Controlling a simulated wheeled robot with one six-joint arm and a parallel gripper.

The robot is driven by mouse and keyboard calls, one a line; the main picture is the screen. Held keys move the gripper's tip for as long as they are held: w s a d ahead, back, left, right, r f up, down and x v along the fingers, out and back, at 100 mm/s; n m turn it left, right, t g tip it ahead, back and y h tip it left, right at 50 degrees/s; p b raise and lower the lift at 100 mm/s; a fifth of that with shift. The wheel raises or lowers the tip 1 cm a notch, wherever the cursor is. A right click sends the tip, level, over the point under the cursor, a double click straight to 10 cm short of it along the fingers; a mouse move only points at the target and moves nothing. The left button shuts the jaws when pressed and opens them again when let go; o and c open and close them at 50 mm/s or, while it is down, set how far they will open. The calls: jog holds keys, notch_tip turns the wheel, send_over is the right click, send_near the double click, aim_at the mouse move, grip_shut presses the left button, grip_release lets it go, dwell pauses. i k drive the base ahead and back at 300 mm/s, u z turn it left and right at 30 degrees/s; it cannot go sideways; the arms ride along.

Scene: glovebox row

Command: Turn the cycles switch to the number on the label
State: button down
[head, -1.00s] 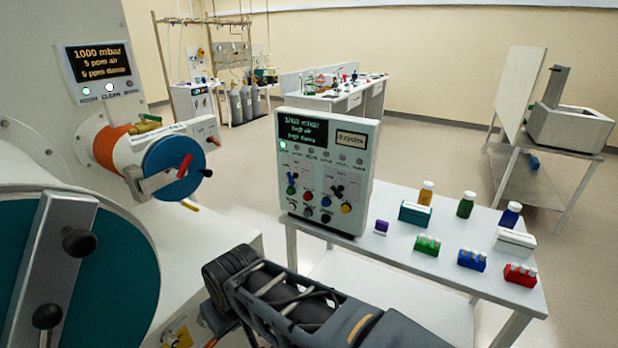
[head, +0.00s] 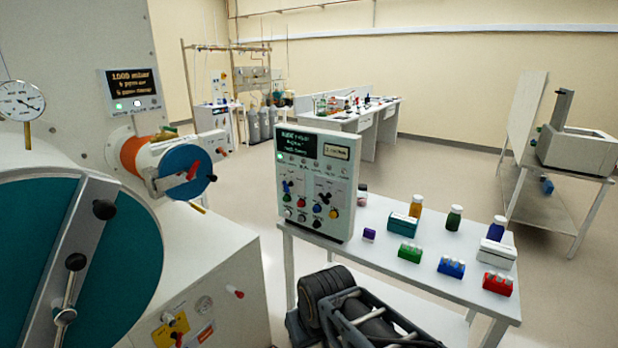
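The control panel (head: 314,184) stands upright on the left end of the white table in the head view. It has a dark screen (head: 297,143) at top left and a small pale label (head: 337,152) at top right, whose text is too blurred to read.
The white table (head: 390,256) holds several bottles, boxes and coloured vial racks right of the panel. The glovebox with its teal round door (head: 130,262) and small antechamber (head: 182,172) stands close on the left. Open floor (head: 420,170) lies behind the table.

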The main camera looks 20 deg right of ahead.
aim_at(287, 189)
jog(key=z, duration=0.1)
jog(key=i, duration=1)
jog(key=u, duration=0.55)
